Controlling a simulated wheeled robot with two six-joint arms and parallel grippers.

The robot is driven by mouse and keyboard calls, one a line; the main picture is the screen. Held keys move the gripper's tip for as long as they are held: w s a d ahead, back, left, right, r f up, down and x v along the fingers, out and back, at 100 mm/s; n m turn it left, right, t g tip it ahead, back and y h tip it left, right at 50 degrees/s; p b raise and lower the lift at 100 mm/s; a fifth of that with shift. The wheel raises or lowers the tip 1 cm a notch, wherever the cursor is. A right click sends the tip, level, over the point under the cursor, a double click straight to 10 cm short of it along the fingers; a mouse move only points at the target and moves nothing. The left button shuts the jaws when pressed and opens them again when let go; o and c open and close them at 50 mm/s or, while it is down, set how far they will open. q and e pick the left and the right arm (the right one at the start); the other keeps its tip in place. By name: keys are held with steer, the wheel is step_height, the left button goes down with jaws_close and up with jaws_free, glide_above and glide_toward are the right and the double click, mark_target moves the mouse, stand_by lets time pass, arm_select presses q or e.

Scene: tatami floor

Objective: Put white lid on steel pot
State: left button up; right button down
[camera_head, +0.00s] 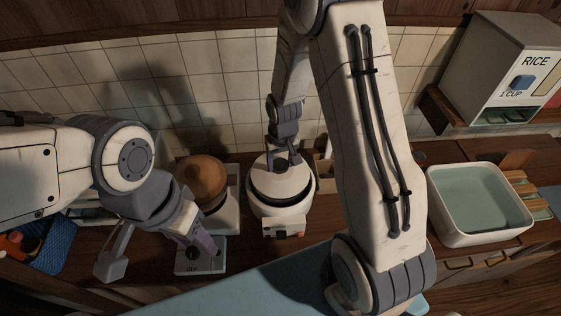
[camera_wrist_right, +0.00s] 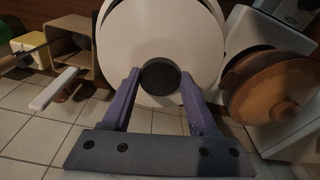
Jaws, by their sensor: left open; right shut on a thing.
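The white lid (camera_head: 293,182) is a round disc. In the right wrist view the lid (camera_wrist_right: 158,30) has a dark round knob (camera_wrist_right: 160,77) between my fingers. My right gripper (camera_head: 283,162) is shut on this knob; its fingers also show in the wrist view (camera_wrist_right: 160,88). The lid appears above a round white body (camera_head: 265,212) with a dark band and a small front panel. I cannot tell whether they touch, and a steel pot cannot be made out clearly. My left gripper (camera_head: 206,243) is open and empty over a white control panel (camera_head: 190,268).
A brown wooden-lidded pot (camera_head: 201,178) stands close left of the white body. A tiled wall is behind. My right arm hides much of the counter's middle. A white basin (camera_head: 478,204) and a rice dispenser (camera_head: 505,75) are at the right. A blue mat (camera_head: 50,245) lies at the left.

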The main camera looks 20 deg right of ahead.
steer(key=shift+f+b, duration=0.5)
steer(key=shift+f, duration=0.2)
stand_by(0.7)
steer(key=shift+c, duration=0.4)
jaws_free()
steer(key=r, duration=0.3)
steer(key=r+b, duration=0.1)
steer(key=r, duration=0.2)
steer(key=s+r+b, duration=0.1)
steer(key=r, duration=0.2)
steer(key=shift+s+a+r, duration=0.1)
steer(key=shift+s+r, duration=0.05)
steer(key=shift+r, duration=0.55)
